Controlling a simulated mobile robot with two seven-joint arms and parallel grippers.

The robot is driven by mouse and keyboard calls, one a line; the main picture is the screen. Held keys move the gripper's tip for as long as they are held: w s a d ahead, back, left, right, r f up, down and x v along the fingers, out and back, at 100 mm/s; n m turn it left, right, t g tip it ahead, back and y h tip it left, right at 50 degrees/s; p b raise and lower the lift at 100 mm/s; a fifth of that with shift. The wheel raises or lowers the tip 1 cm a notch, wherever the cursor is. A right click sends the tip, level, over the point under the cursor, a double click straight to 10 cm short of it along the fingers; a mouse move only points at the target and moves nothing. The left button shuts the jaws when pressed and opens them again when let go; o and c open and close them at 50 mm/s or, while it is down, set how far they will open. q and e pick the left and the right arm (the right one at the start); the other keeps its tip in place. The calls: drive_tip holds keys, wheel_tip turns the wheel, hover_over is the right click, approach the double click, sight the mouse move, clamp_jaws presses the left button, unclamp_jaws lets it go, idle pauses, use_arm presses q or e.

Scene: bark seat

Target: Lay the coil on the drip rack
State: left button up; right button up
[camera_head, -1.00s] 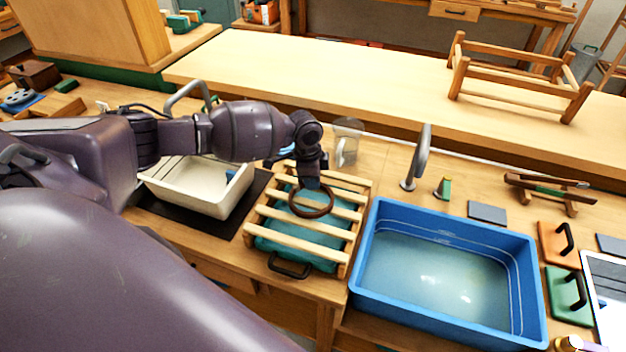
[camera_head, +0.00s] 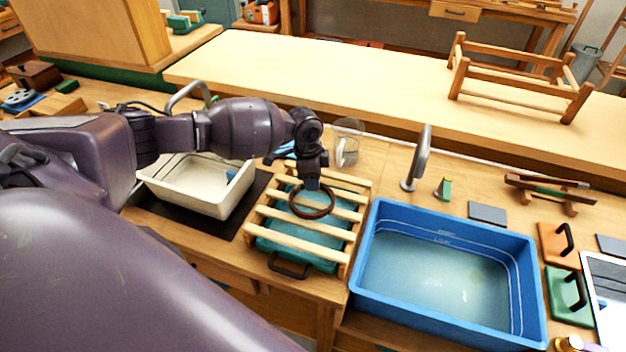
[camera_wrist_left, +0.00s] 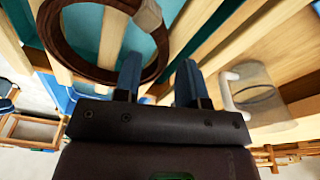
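The coil (camera_head: 312,214) is a dark brown ring lying on the pale slats of the drip rack (camera_head: 349,232), near its middle. It looks flat on the slats. In the left wrist view the coil (camera_wrist_left: 60,48) shows a lighter band at one side. My left gripper (camera_head: 312,187) points down at the coil's far edge. In the left wrist view its two blue fingers (camera_wrist_left: 158,80) are apart with a clear gap, and the coil's near side runs by the left finger. The exact clearance between fingers and coil is hard to tell. My right gripper is out of view.
A blue basin of water (camera_head: 360,270) stands right of the rack, with a tap (camera_head: 418,160) behind it. A cream tub (camera_head: 210,203) is to the left. A clear jar (camera_head: 347,145) stands just behind the rack. A teal tray (camera_head: 320,262) lies under the slats.

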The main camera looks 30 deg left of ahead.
use_arm(q)
wheel_tip(320, 180, up, 11)
drive_tip(key=a+p, duration=0.1)
drive_tip(key=shift+s+a, duration=0.15)
drive_tip(key=shift+s, duration=0.15)
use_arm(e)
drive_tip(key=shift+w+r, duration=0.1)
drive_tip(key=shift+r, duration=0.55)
